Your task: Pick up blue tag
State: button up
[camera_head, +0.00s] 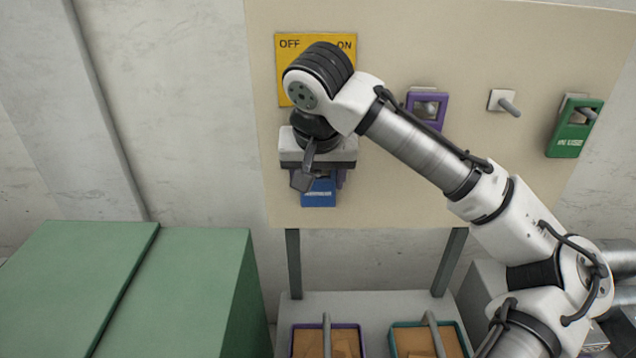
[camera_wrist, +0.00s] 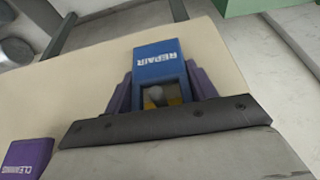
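The blue tag (camera_wrist: 158,62), lettered REPAIR, hangs on the panel, with a peg showing through its opening in the wrist view. In the head view, only the tag's lower part (camera_head: 318,194) shows below my gripper (camera_head: 321,178). In the wrist view my gripper (camera_wrist: 158,88) has its dark purple fingers on either side of the tag, close to its edges. No clear gap shows between fingers and tag, and I cannot tell whether they press on it. The tag's upper part is partly hidden by the gripper's dark front edge.
A purple tag (camera_head: 426,111) and a green tag (camera_head: 574,127) hang to the right, with an empty peg (camera_head: 506,103) between them. An OFF/ON yellow plate (camera_head: 284,62) is behind my wrist. Two trays (camera_head: 293,341) (camera_head: 396,343) sit below; green cabinets (camera_head: 200,290) stand left.

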jog(key=c, duration=0.3)
jog(key=shift+r, duration=0.1)
jog(key=shift+r+b, duration=0.5)
jog(key=shift+r, duration=0.05)
jog(key=s+b, duration=0.4)
jog(key=s, duration=1.4)
jog(key=shift+r, duration=0.15)
